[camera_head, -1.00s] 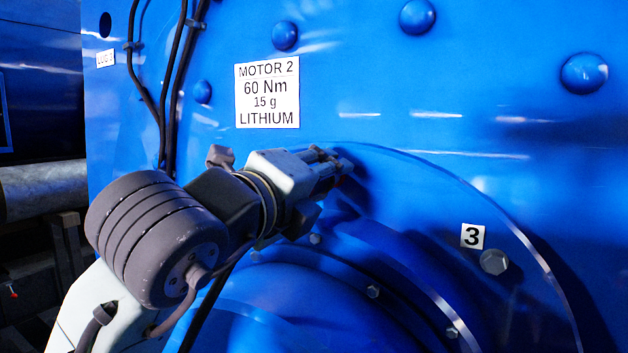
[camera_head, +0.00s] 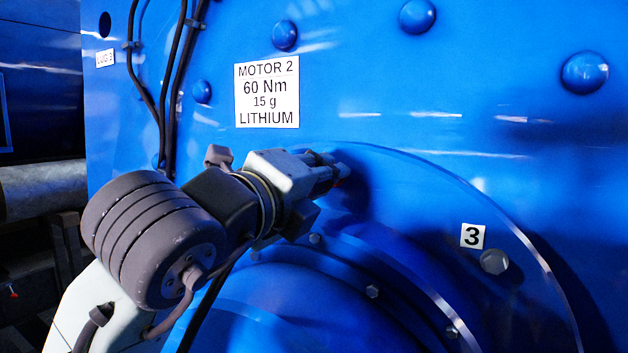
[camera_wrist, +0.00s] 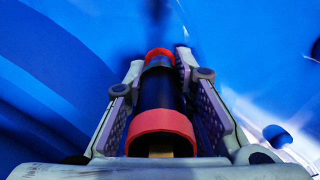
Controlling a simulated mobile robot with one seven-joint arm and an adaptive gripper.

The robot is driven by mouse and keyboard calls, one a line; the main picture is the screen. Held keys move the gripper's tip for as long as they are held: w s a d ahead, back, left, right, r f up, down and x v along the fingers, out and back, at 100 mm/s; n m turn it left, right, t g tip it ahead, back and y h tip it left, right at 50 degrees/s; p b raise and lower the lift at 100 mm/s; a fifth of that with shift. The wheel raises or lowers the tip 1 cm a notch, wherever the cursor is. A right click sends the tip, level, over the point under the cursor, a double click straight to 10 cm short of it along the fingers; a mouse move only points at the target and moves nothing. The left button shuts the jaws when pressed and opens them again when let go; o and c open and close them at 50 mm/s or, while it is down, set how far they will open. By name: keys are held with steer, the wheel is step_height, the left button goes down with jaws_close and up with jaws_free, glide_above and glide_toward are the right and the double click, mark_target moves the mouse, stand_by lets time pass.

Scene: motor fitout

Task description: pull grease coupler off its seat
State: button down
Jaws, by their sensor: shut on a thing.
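The grease coupler (camera_wrist: 155,90) is a dark cylinder with a red collar at the near end and a red ring at the far end. In the wrist view it lies lengthwise between the two fingers of my gripper (camera_wrist: 160,85), which is shut on it. In the head view my gripper (camera_head: 335,172) is at the blue motor face, below the Motor 2 label. The coupler is mostly hidden there by the fingers. The seat is not clearly visible, so I cannot tell whether the coupler touches it.
A label (camera_head: 267,92) reads "MOTOR 2, 60 Nm, 15 g, LITHIUM". A bolt (camera_head: 494,261) sits beside a label marked 3 (camera_head: 472,236). Dark cables (camera_head: 166,80) run down the upper left. Domed blue bolt heads (camera_head: 417,16) stick out along the top.

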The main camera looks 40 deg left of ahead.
steer(key=shift+v, duration=2.95)
